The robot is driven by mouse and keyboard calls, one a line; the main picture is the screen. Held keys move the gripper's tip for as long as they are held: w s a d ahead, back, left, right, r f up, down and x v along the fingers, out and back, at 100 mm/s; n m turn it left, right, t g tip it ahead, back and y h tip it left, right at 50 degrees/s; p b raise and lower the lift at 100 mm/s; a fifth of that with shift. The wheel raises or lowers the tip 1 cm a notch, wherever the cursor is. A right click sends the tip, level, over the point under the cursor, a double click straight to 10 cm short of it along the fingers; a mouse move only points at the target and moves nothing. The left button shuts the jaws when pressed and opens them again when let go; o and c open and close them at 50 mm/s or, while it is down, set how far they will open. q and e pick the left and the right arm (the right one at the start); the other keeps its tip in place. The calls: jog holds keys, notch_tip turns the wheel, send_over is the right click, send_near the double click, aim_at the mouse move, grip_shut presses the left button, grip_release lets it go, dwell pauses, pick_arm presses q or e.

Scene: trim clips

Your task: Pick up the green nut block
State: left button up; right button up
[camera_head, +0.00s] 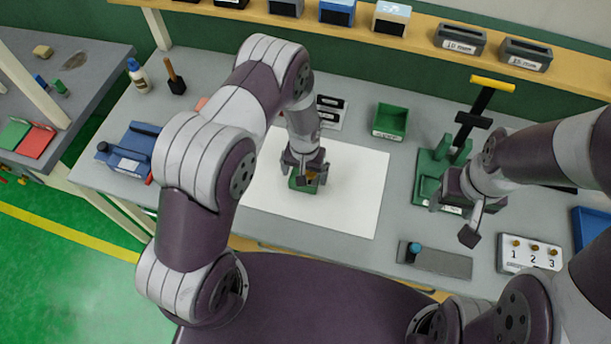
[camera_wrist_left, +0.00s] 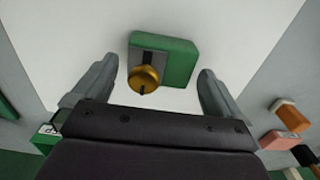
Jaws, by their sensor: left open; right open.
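The green nut block (camera_head: 299,184) sits on the white sheet on the bench, mostly hidden under my left gripper in the head view. The left wrist view shows it as a green block (camera_wrist_left: 180,62) with a dark grey strip and a brass knob or nut (camera_wrist_left: 143,79) on it. My left gripper (camera_head: 304,172) is open above the block. In the left wrist view its two fingers (camera_wrist_left: 158,88) stand apart on either side of the brass part, with nothing held. My right gripper (camera_head: 455,221) is open and empty over the bench at right, near the green press.
The white sheet (camera_head: 345,205) is otherwise clear. A green press with a yellow handle (camera_head: 492,84), a green bin (camera_head: 390,122), a grey plate with a blue knob (camera_head: 440,262) and a numbered panel (camera_head: 530,254) stand to the right. A blue device (camera_head: 130,150) stands at left.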

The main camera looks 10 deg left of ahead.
pick_arm(q)
notch_tip(320, 180, down, 3)
jog(key=shift+a+f+p, duration=0.1)
jog(key=shift+a+p, duration=0.05)
jog(key=shift+p, duration=0.15)
jog(key=c, duration=0.9)
jog(key=shift+w, duration=0.1)
jog(key=shift+c, duration=0.6)
jog(key=shift+r, duration=0.2)
